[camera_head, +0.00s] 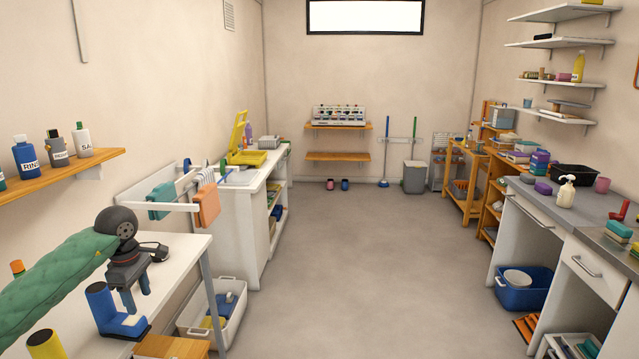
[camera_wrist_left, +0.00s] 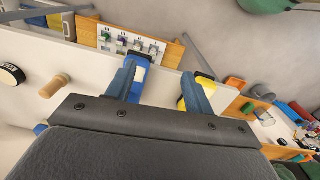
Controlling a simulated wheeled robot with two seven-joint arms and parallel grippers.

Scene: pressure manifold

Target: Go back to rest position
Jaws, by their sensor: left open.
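My left gripper (camera_head: 136,292) is above the white table at the left, pointing down, with its two grey-blue fingers apart. In the left wrist view the fingers (camera_wrist_left: 158,75) also show spread, with nothing held between them. My left arm comes in from the left in a green padded sleeve. My right gripper is not in view.
A wall shelf (camera_head: 75,172) with bottles is above the arm. A white bin (camera_head: 212,318) stands under the table. The middle floor is clear.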

